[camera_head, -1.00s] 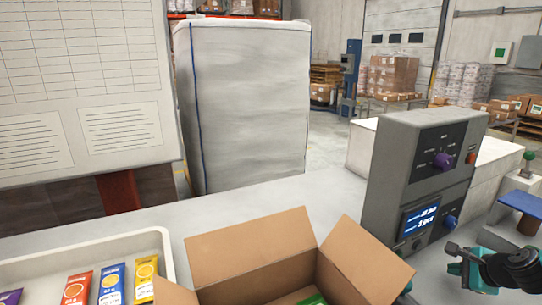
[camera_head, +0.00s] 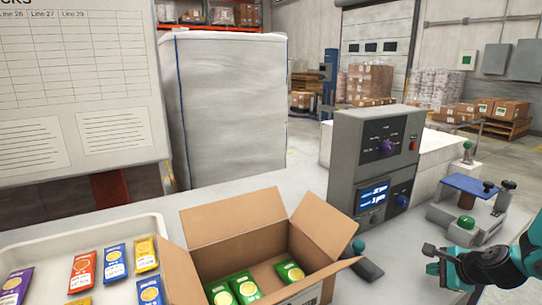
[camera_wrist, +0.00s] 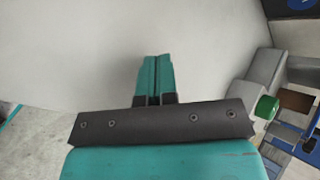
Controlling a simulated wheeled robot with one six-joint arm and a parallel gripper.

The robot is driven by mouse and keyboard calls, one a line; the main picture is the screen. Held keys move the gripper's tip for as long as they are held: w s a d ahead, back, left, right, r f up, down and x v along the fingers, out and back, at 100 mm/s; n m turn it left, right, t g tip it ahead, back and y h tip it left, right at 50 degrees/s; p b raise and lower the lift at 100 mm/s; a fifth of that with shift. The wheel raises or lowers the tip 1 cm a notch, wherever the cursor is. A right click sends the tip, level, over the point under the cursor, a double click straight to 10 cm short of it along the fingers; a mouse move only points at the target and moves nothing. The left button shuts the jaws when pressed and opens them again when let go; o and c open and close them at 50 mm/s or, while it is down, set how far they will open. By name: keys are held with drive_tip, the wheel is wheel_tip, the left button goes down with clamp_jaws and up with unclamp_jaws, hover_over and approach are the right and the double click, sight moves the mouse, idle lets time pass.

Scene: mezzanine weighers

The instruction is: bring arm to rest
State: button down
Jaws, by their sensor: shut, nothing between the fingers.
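My gripper (camera_head: 430,259) is at the right of the head view, at the end of my black and teal arm, over the grey table to the right of the cardboard box. In the wrist view its two teal fingers (camera_wrist: 157,78) are pressed together with nothing between them. Behind the fingers, the wrist view shows a plain pale surface. The rest of my arm runs out of the head view's right edge.
An open cardboard box (camera_head: 240,231) holds green packets (camera_head: 243,287). A white tray (camera_head: 97,229) of coloured packets lies left of it. A grey control unit (camera_head: 345,170) stands behind my gripper. A blue-topped device (camera_head: 468,186) with green knobs is nearby.

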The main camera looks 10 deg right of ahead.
drive_tip(key=s+a+r+n+g, duration=0.2)
drive_tip(key=a+r+n, duration=0.3)
drive_tip(key=a+n, duration=0.25)
drive_tip(key=s+a+r+n+g, duration=0.1)
drive_tip(key=a+r+n+g, duration=0.2)
drive_tip(key=a+r+n, duration=0.5)
drive_tip(key=s+a+r+n+g+y, duration=0.1)
drive_tip(key=s+a+r+n+g, duration=0.1)
drive_tip(key=s+a+r+n, duration=0.3)
drive_tip(key=s+a+r+n+g+y, duration=0.2)
drive_tip(key=s+a+r+n, duration=0.4)
drive_tip(key=s+a, duration=0.8)
drive_tip(key=a+n, duration=0.2)
drive_tip(key=shift+r+n, duration=0.25)
drive_tip(key=shift+n, duration=0.1)
